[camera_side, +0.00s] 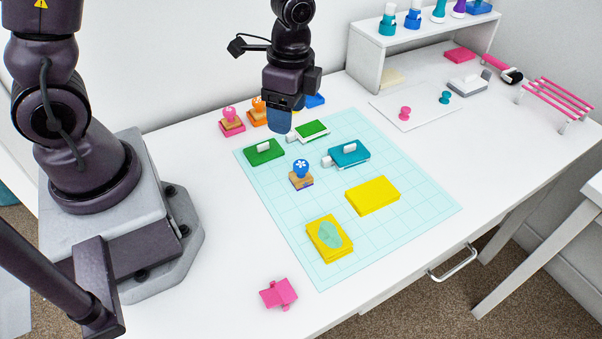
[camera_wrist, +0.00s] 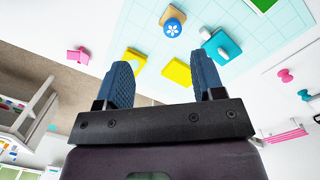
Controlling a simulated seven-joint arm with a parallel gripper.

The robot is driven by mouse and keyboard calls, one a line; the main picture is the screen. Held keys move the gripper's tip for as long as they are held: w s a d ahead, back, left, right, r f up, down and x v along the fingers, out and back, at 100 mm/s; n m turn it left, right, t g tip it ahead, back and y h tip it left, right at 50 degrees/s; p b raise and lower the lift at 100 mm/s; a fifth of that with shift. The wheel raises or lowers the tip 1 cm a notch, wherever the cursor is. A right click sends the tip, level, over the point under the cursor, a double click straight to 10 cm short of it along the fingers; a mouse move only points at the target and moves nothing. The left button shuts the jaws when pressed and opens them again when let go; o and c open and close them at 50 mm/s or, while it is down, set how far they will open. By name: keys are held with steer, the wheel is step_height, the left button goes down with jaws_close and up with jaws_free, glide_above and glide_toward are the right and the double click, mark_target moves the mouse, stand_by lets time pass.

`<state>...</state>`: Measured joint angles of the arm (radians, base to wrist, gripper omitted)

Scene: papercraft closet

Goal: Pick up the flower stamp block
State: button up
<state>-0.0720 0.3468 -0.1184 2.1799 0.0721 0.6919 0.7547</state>
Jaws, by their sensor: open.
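The flower stamp block (camera_side: 301,182) stands upright on the pale teal cutting mat (camera_side: 400,215). It has a wooden base and a blue round top with a white flower. In the wrist view the flower stamp block (camera_wrist: 173,27) shows near the top, beyond the fingertips. My gripper (camera_side: 280,124) hangs in the air above the back of the mat, apart from the stamp. In the wrist view my gripper (camera_wrist: 160,65) has its two blue fingers wide apart with nothing between them.
Around the stamp are a green block (camera_side: 264,153), a teal block (camera_side: 348,155), a yellow block (camera_side: 373,195) and a yellow pad with an oval (camera_side: 329,238). A pink piece (camera_side: 278,293) lies off the mat. More stamps (camera_side: 231,121) stand behind. A white shelf (camera_side: 420,47) is at back right.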

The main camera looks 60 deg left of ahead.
mark_target(300, 163)
steer(key=w+f+m, duration=0.1)
steer(key=f, duration=0.2)
steer(key=f+m, duration=0.2)
steer(key=f, duration=0.1)
steer(key=w+f+m, duration=0.1)
steer(key=f+m, duration=0.1)
steer(key=f, duration=0.1)
steer(key=shift+w+d+t, duration=0.25)
steer(key=shift+w+t, duration=0.1)
steer(key=shift+t, duration=0.05)
steer(key=f, duration=0.4)
steer(key=shift+s+f, duration=0.15)
steer(key=shift+s, duration=0.25)
steer(key=shift+f, duration=0.4)
steer(key=c, duration=1.1)
